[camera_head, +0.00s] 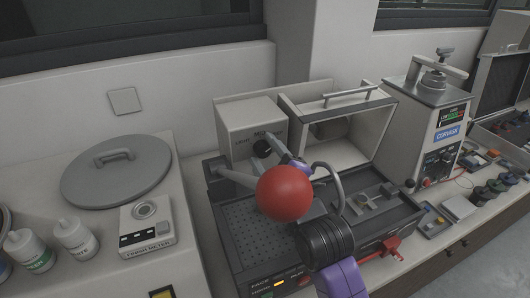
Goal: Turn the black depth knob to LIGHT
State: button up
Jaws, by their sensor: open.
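The black depth knob (262,148) is a small dark round knob on the front of a pale box. Lettering that looks like MID is above it, and a word that may be LIGHT is to its left. The pointer direction is too small to read. My gripper (280,147) reaches in from the lower right, with its tip close to the knob's right side. The jaws are open, but a large red ball covers much of the gripper. I cannot tell whether a finger touches the knob.
The red ball (284,193), apparently on a grey lever, stands in front of the knob. A perforated black bed (245,222) lies below. A raised framed cover (345,125) is to the right. A grey round lid (116,172) and finish meter (147,228) are left.

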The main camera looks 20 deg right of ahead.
grip_shut()
jog(key=shift+n, duration=0.3)
jog(key=n, duration=0.5)
jog(key=shift+n, duration=0.3)
jog(key=n, duration=1.1)
jog(key=shift+f+n+p, duration=0.1)
jog(key=shift+n+p, duration=0.3)
jog(key=n, duration=0.5)
jog(key=shift+f+n, duration=0.1)
jog(key=shift+n, duration=0.2)
